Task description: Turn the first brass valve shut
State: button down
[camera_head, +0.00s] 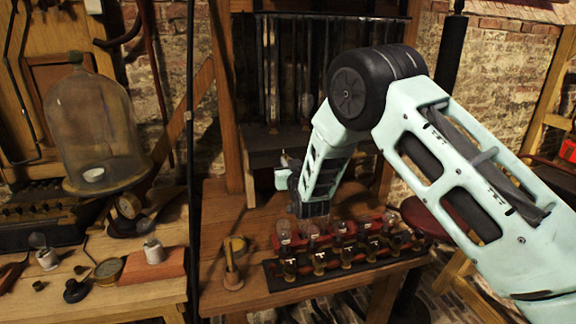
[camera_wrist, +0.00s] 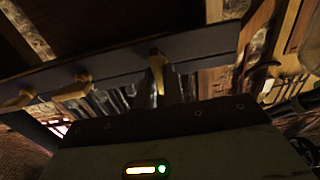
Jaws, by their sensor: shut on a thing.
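My gripper (camera_wrist: 162,88) is shut on a brass valve (camera_wrist: 157,66), whose handle stands between the fingers at the dark bar (camera_wrist: 205,43) in the wrist view. The handle there points roughly up and down in the picture. Two more brass valves (camera_wrist: 72,88) and (camera_wrist: 20,101) sit along the bar to the left, with their handles slanted across. In the head view my wrist hides the fingers and the gripped valve, in front of the dark shelf (camera_head: 268,140). I cannot tell which valve is counted as the first.
A red rack (camera_head: 333,229) of small jars and a dark strip with several brass fittings (camera_head: 346,256) stand on the bench (camera_head: 225,292) close under my arm. A glass bell jar (camera_head: 92,125) is farther left.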

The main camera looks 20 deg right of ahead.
jog(key=shift+f+m+b, duration=0.15)
jog(key=shift+m+b, duration=0.15)
jog(key=shift+b, duration=0.25)
jog(key=shift+d+f+m+b, duration=0.15)
jog(key=shift+m+b, duration=4.15)
jog(key=shift+b, duration=2.35)
jog(key=shift+d+f+m+b, duration=0.15)
jog(key=shift+m+b, duration=4.15)
jog(key=shift+b, duration=2.35)
jog(key=shift+r, duration=0.2)
jog(key=c, duration=1.5)
grip_release()
jog(key=shift+s, duration=0.15)
